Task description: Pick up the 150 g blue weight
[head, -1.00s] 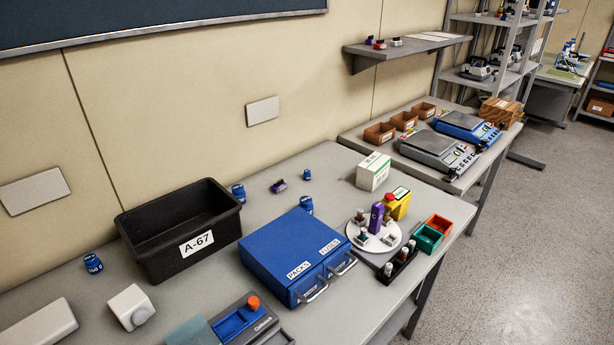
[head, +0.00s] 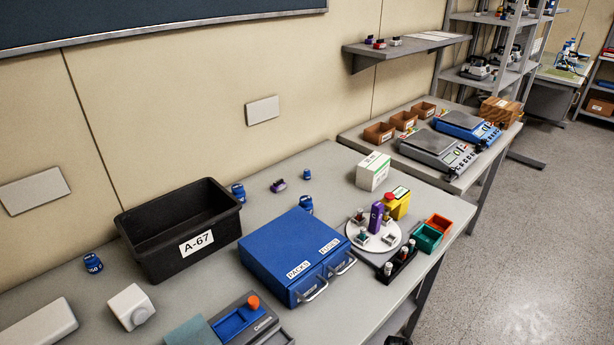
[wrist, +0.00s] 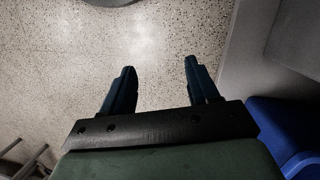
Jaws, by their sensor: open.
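Several small blue weights stand on the grey bench in the head view. One blue weight (head: 93,262) is left of the black bin; its label ends in "50 g", and the first digit is hard to read. Another blue weight (head: 238,193) is at the bin's right end. A third blue weight (head: 306,204) is behind the blue drawer box, and a further blue weight (head: 307,174) is nearer the wall. Their labels are unreadable. My gripper (wrist: 160,72) is open and empty in the wrist view, over the speckled floor, away from the weights.
The black bin A-67 (head: 160,260) and blue drawer box (head: 275,248) are large obstacles. A round white stand (head: 352,231) with small items and a black vial rack (head: 387,273) are to the right. A grey surface edge (wrist: 240,55) is close to my gripper's right.

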